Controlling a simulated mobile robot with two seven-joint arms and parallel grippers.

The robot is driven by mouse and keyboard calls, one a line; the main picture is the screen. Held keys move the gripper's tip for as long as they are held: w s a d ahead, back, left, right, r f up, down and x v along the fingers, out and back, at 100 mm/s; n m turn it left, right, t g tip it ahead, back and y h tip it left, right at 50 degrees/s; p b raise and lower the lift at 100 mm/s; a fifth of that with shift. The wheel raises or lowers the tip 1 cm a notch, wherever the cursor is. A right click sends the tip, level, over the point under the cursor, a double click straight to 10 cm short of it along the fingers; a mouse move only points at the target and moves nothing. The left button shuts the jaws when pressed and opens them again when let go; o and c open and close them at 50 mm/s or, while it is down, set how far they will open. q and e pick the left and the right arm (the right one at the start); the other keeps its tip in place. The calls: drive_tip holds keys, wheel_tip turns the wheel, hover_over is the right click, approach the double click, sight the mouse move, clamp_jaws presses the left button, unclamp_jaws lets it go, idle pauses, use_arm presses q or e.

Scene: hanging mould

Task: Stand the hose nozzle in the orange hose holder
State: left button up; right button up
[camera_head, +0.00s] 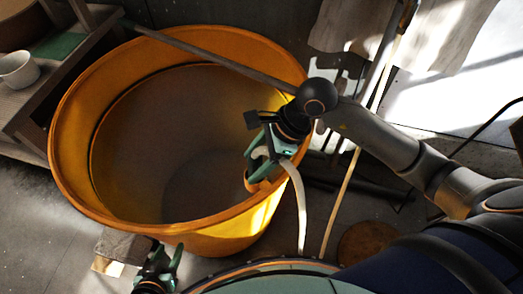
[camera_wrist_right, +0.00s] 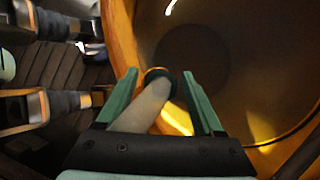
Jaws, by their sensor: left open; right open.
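A pale hose (camera_head: 297,196) rises from the floor and bends over the right rim of the large orange tub. Its nozzle end (camera_wrist_right: 157,76) shows in the right wrist view with a dark tip, beyond my fingers. A small orange piece (camera_head: 257,185), seemingly the hose holder, sits at the tub's inner right rim. I cannot tell whether the nozzle is inside it. My right gripper (camera_head: 263,158) is open at this rim; the hose lies between its fingers, nearer the left one in the right wrist view (camera_wrist_right: 170,92). My left gripper (camera_head: 165,262) is open and empty below the tub.
The orange tub (camera_head: 70,140) fills the middle and looks empty inside. A grey bar crosses its far rim. A shelf with a white cup (camera_head: 19,69) stands at the left. A block (camera_head: 122,246) lies by the tub's near left side. Poles stand to the right.

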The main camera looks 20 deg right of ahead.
drive_tip(key=shift+r+p, duration=0.35)
drive_tip(key=shift+r, duration=0.15)
drive_tip(key=v, duration=1.1)
drive_tip(key=shift+d+r, duration=0.15)
drive_tip(key=shift+d, duration=0.1)
